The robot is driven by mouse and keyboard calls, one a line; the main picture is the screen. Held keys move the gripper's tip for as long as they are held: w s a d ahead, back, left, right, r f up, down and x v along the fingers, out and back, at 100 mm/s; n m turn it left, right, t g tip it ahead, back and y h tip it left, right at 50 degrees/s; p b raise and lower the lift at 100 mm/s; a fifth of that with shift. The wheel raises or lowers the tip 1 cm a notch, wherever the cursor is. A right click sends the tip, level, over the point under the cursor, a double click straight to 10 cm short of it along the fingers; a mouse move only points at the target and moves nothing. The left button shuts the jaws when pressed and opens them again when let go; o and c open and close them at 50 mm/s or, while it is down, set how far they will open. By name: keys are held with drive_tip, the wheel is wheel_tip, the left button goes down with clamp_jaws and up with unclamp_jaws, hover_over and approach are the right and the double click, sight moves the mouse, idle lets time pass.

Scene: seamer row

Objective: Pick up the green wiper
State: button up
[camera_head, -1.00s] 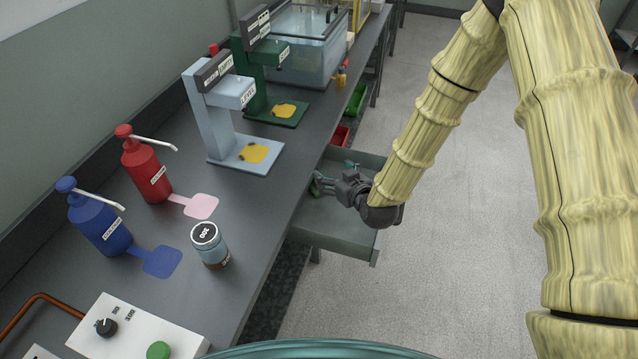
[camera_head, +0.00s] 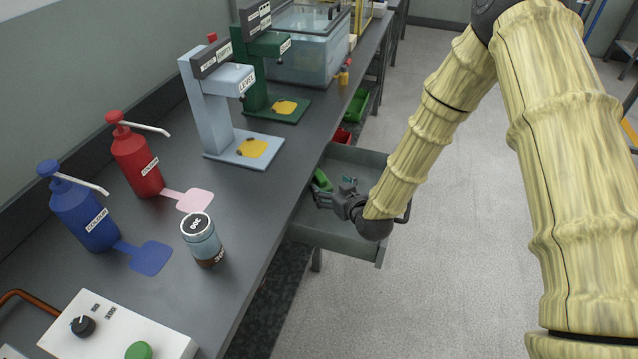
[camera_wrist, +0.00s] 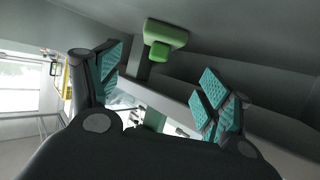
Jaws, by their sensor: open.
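The green wiper (camera_head: 321,180) lies in the open grey drawer (camera_head: 338,242) below the bench edge, partly hidden by my gripper in the head view. In the wrist view, the green wiper (camera_wrist: 165,36) shows a wide block and a smaller part, beyond the fingertips and near the top of the picture. My gripper (camera_head: 336,190) is inside or just over the drawer, close beside the wiper. In the wrist view, my gripper (camera_wrist: 162,82) has its teal-padded fingers spread apart, with nothing held between them. The wiper looks apart from both fingers.
The bench (camera_head: 245,205) above the drawer carries a blue pump bottle (camera_head: 88,217), a red pump bottle (camera_head: 138,160), a jar (camera_head: 203,243) and two stands. Green (camera_head: 356,106) and red (camera_head: 342,136) bins sit beyond the drawer.

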sight(323, 180)
drive_tip(key=shift+p+x, duration=0.7)
drive_tip(key=shift+x, duration=3.7)
drive_tip(key=shift+w+d+r, duration=0.1)
drive_tip(key=shift+d, duration=0.05)
drive_tip(key=c, duration=1)
